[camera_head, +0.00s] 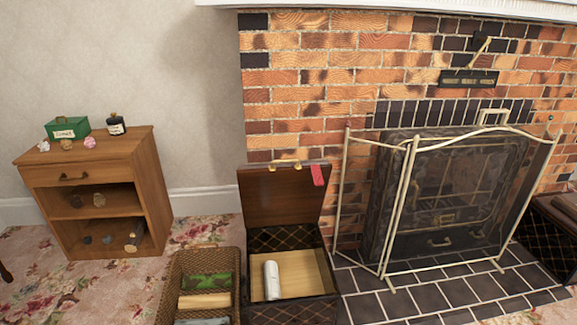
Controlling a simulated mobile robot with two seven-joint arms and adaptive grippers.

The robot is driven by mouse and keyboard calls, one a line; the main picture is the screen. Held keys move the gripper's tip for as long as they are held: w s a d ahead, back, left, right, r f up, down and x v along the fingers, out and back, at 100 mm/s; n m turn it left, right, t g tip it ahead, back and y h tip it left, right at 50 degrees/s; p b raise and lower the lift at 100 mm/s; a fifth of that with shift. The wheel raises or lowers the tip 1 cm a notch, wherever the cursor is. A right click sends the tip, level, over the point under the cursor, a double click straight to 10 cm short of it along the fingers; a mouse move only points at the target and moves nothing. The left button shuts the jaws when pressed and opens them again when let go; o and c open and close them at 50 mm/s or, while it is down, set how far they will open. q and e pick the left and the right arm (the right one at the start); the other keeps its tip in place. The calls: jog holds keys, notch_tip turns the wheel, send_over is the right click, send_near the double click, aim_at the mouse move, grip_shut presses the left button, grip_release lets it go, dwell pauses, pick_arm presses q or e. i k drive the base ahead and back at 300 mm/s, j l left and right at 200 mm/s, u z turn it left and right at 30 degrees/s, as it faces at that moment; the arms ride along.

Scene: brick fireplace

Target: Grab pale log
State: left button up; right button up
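A pale, whitish cylinder, which looks like the pale log (272,281), stands or leans inside the open dark box (322,309) in front of the brick wall. It rests against a light wooden panel in the box, and the box's lid is raised. A second pale tan piece (205,301) lies in the wicker basket (172,293) to the left; I cannot tell whether it is a log. Neither of my grippers is in view.
A brass-framed fire screen (408,190) stands before the fireplace on dark tiles (455,291). A wooden cabinet (101,175) with small items stands at left. Another dark box (552,238) holding brown logs (545,201) is at the right edge. Floral carpet (125,290) is open at lower left.

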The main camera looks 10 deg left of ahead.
aim_at(190, 302)
jog(key=z, duration=0.35)
jog(key=j+z, duration=0.25)
jog(key=z, duration=0.15)
jog(key=j+z, duration=0.25)
jog(key=z, duration=0.15)
jog(key=k+j+z, duration=0.1)
jog(key=j+z, duration=0.15)
jog(key=z, duration=0.15)
jog(key=k+j+z, duration=0.3)
jog(key=j, duration=0.2)
jog(key=k+j+z, duration=0.3)
jog(key=j, duration=0.15)
jog(key=k+j+z, duration=0.3)
jog(key=k+j, duration=0.35)
jog(key=j, duration=0.2)
